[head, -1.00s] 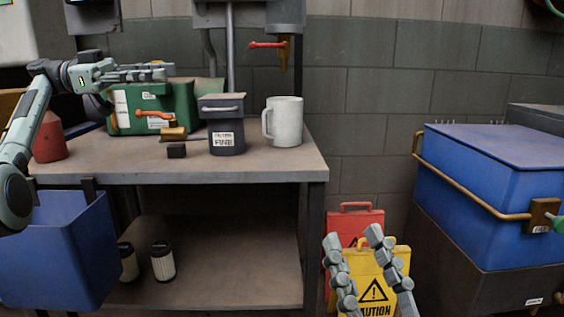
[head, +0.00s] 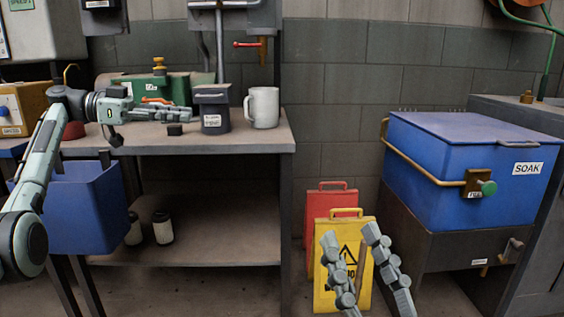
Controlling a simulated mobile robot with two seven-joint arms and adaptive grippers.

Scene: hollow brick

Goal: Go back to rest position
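My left arm comes in from the left, and my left gripper (head: 160,115) points right in front of the workbench (head: 200,142), overlapping the green machine (head: 180,88) in the picture. Its fingers look close together, seen side-on, and I cannot tell whether they are open or shut. My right gripper (head: 350,240) rises from the bottom edge with its two fingers spread apart. It is open and empty, and the yellow caution sign (head: 330,292) shows behind it.
A dark lidded container (head: 212,112) and a white mug (head: 263,108) stand on the workbench. A blue bin (head: 85,215) hangs at left. A red sign (head: 314,215) stands behind the yellow one. A blue soak tank (head: 440,180) is at right. Floor between bench and tank is partly clear.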

